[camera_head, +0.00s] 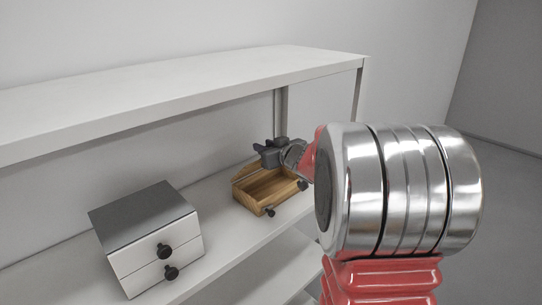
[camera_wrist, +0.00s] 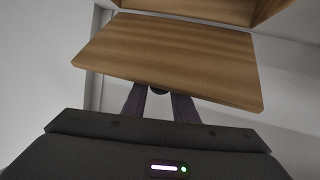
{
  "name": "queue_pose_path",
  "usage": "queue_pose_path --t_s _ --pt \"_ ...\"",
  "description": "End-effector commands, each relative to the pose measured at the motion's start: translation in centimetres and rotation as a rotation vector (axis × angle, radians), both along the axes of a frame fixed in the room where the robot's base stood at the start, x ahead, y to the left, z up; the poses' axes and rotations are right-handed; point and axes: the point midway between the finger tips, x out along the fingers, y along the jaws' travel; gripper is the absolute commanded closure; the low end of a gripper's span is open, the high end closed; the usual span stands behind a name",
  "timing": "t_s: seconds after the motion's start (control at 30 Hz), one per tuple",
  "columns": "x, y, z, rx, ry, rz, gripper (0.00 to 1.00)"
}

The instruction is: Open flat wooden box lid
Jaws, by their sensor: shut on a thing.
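The wooden box (camera_head: 258,206) sits on the middle shelf, and its hollow inside shows in the head view. Part of the box also shows at the top of the wrist view (camera_wrist: 205,7). The flat wooden lid (camera_wrist: 170,55) is swung away from the opening and fills the upper middle of the wrist view. My gripper (camera_head: 270,150) is above the back of the box in the head view. Its fingers (camera_wrist: 158,92) are shut on a small dark knob (camera_wrist: 158,91) at the lid's edge. The fingers partly hide the knob.
A grey-topped white drawer unit (camera_head: 145,235) with two black knobs stands left of the box on the white shelf (camera_head: 228,240). An upper shelf board (camera_head: 190,85) runs above and behind. Clear shelf lies between the drawer unit and the box.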

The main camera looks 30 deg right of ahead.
Motion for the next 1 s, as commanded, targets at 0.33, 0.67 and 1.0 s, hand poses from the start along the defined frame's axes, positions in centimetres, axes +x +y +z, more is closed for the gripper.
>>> queue_pose_path --t_s 0.33,0.67,1.0 --pt "3.9 1.3 0.3 0.005 0.004 0.011 1.0" --pt "5.6 1.9 -0.3 0.005 0.016 0.013 1.0" --pt "5.6 1.9 -0.4 0.001 0.017 0.014 1.0"
